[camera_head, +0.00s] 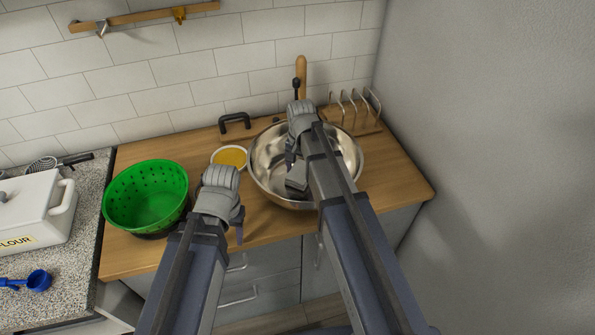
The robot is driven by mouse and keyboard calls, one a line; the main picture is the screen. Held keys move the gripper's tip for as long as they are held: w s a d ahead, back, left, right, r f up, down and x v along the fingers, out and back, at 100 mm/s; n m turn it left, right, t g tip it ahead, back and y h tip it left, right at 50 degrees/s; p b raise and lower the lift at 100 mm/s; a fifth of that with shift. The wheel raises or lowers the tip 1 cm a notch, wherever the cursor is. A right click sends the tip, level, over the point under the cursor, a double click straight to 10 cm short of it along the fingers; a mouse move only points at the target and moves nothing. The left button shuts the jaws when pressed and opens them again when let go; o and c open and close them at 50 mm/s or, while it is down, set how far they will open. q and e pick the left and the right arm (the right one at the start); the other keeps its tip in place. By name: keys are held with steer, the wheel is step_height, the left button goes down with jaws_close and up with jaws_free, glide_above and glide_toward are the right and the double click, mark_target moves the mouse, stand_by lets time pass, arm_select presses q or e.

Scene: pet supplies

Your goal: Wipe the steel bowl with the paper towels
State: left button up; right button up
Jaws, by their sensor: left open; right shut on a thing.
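The steel bowl (352,160) stands upright on the wooden counter at the middle right. My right arm reaches over it and hides part of its inside. My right gripper (292,165) points down inside the bowl. It is shut on a small grey thing (297,177) low in the bowl; I cannot tell whether this is the paper towels. I see no paper towels clearly elsewhere. My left gripper (239,226) is open near the counter's front edge, left of the bowl and apart from it, mostly hidden by its own wrist.
A green colander (147,205) and a dish of yellow contents (231,157) stand left of the bowl. A wire rack (355,110) and an upright wooden handle (301,72) are behind it. A grey wall (480,130) bounds the right. Counter (400,180) is clear right of the bowl.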

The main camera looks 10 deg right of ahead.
mark_target(297, 172)
steer(key=shift+d, duration=1.35)
arm_select(q)
steer(key=shift+f, duration=0.15)
arm_select(e)
steer(key=shift+f, duration=0.15)
steer(key=shift+c, duration=0.6)
steer(key=shift+a, duration=1.9)
arm_select(q)
steer(key=shift+r, duration=0.25)
arm_select(e)
steer(key=shift+r, duration=0.25)
arm_select(q)
step_height(297, 172, up, 6)
steer(key=p, duration=0.6)
steer(key=shift+f, duration=0.1)
arm_select(e)
step_height(297, 172, up, 6)
steer(key=shift+f, duration=0.1)
